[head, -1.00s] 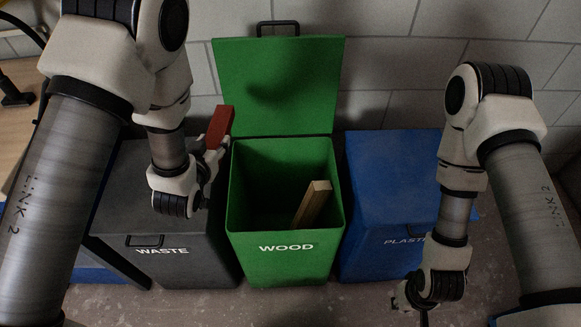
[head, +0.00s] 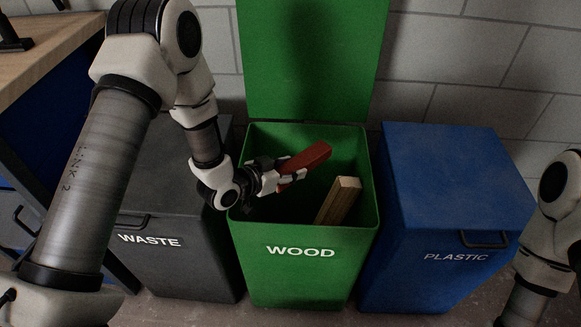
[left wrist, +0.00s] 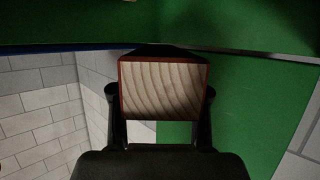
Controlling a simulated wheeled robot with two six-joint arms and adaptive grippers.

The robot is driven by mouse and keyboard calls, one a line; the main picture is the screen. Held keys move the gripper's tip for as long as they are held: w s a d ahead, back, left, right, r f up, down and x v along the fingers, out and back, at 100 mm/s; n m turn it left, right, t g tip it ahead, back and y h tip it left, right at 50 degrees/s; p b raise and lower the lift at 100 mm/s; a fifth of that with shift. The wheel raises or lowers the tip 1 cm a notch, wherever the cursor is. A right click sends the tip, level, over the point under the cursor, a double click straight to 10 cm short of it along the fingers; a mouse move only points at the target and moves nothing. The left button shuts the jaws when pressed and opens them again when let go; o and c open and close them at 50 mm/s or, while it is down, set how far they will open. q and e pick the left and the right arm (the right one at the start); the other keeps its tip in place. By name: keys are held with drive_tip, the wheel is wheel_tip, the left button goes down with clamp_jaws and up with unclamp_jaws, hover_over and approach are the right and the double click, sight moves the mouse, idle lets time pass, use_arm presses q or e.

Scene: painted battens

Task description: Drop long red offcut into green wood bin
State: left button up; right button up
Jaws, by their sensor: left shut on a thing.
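The long red offcut (head: 306,160) is in my left gripper (head: 288,178), which is shut on it over the open mouth of the green wood bin (head: 302,275). In the left wrist view the offcut's bare wood end (left wrist: 162,90), edged in red, faces the camera between the two dark fingers. The bin's green lid stands open against the wall. A plain wood batten (head: 338,200) leans inside the bin. My right gripper is out of view; only part of its arm shows at the lower right.
A grey waste bin (head: 175,265) stands left of the wood bin and a blue plastic bin (head: 450,190) right of it, both with lids shut. A wooden-topped bench (head: 60,55) is at the upper left. A block wall rises behind.

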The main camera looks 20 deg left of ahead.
use_arm(q)
drive_tip(key=shift+f, duration=0.45)
drive_tip(key=shift+r, duration=0.1)
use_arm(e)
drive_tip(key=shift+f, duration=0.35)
use_arm(q)
drive_tip(key=o, duration=1.3)
wheel_tip(320, 180, up, 10)
